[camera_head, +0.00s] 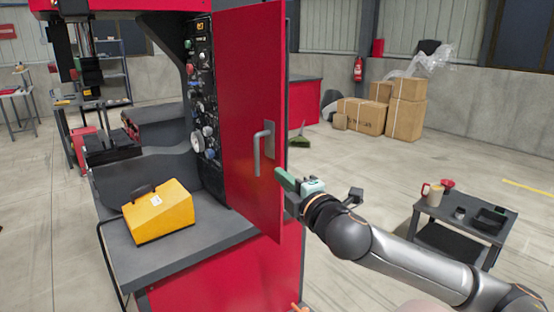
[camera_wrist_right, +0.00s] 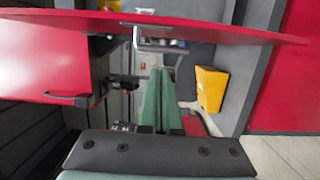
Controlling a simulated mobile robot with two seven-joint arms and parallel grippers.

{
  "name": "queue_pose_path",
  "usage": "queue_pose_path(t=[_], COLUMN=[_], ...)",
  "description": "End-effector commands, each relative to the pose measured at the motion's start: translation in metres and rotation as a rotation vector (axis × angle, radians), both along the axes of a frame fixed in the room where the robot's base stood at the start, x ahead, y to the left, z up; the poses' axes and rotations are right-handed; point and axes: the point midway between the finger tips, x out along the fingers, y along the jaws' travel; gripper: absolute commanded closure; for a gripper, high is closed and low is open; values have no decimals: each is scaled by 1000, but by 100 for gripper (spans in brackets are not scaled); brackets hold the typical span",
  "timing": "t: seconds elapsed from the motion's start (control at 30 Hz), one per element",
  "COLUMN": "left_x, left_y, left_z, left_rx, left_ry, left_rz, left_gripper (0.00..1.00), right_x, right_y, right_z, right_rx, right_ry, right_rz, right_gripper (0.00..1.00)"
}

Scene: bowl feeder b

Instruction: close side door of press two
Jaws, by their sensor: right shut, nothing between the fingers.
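The red side door (camera_head: 240,95) of the press stands open in the head view, with a grey bar handle (camera_head: 263,150) on its face. Behind it is a dark control panel (camera_head: 203,95) with knobs and a gauge. My right gripper (camera_head: 284,180) has green fingers, shut and empty, just right of and below the handle, by the door's face. I cannot tell whether it touches the door. In the right wrist view the shut fingers (camera_wrist_right: 158,100) point forward below a handle (camera_wrist_right: 160,44) on the red door (camera_wrist_right: 225,32). My left gripper is not in view.
A yellow box (camera_head: 158,212) sits on the press's grey ledge (camera_head: 195,240). A low dark cart (camera_head: 460,240) with mugs stands at the right. Cardboard boxes (camera_head: 405,115) stand by the back wall. The floor between door and cart is mostly open, crossed by my right arm.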

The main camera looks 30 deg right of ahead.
Motion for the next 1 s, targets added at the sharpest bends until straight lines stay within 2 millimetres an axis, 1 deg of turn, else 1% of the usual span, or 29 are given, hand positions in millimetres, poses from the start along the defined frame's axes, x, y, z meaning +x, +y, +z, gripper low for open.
queue_pose_path(t=[0.03,0.3,0.47,0.5,0.6,0.7,0.83,1.0], left_x=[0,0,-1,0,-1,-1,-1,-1], left_y=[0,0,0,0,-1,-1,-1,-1], left_z=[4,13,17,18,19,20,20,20], left_rx=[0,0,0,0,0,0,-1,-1], left_ry=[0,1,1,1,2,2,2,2], left_rz=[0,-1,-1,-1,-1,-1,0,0], left_gripper=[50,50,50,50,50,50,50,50], right_x=[9,56,81,84,84,85,86,86], right_y=[-1,-7,-11,-15,-33,-43,-50,-51], right_z=[3,3,1,1,0,0,-1,-1], right_rx=[3,5,4,1,-3,0,1,2], right_ry=[-2,-1,0,1,3,2,2,2], right_rz=[0,1,1,-1,-1,1,2,3], right_gripper=[100,100,100,100,100,100,100,100])
